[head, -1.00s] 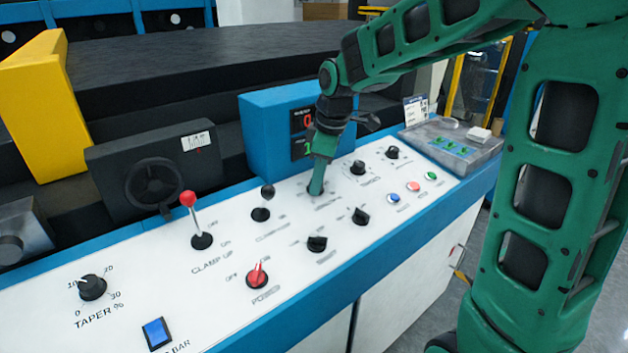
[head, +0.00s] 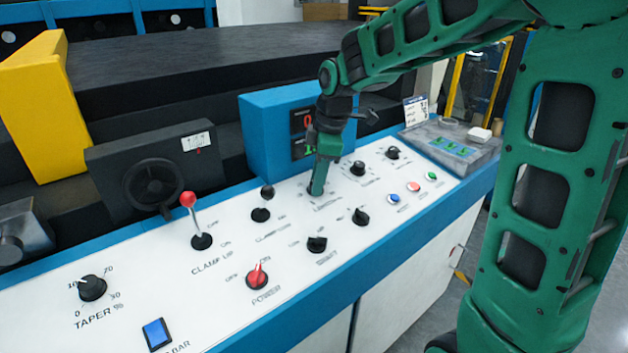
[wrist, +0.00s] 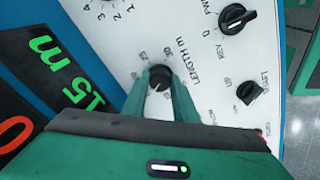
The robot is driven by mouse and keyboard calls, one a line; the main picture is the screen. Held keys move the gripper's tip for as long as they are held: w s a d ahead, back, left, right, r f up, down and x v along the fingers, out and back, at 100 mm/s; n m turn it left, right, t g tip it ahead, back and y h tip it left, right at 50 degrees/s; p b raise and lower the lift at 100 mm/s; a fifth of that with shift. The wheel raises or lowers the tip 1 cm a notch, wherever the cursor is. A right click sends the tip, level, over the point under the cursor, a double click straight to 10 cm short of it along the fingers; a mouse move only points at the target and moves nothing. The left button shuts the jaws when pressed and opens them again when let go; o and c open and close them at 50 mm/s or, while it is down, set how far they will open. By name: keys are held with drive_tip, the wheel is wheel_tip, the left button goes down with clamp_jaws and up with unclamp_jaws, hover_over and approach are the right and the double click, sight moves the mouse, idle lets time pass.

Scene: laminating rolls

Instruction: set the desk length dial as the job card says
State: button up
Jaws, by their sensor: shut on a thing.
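The length dial (wrist: 159,76) is a black round knob on the white panel, beside the printed words LENGTH M. Its scale shows 25 and 30 among other marks. My gripper (wrist: 160,82) is shut on the dial, with one green finger on each side; its pointer is hard to make out. In the head view my gripper (head: 317,190) reaches down to the panel and hides the dial. The display (wrist: 70,85) shows a green 15 m and a red 0. The job card (head: 415,109) stands at the back right; its writing is too small to read.
Black knobs (head: 317,244) and (head: 360,216) sit in front of my gripper, with a black-topped lever (head: 262,213) to its left. The red power switch (head: 257,276) and red-topped clamp lever (head: 194,220) are further left. The blue display housing (head: 262,125) stands close behind.

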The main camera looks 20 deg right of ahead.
drive_tip(key=o, duration=1.1)
drive_tip(key=shift+w+a+r, duration=0.1)
drive_tip(key=shift+a+r, duration=0.05)
drive_tip(key=shift+a, duration=0.1)
drive_tip(key=shift+c, duration=0.2)
drive_tip(key=shift+d, duration=0.1)
drive_tip(key=v, duration=1)
drive_tip(key=shift+r, duration=0.25)
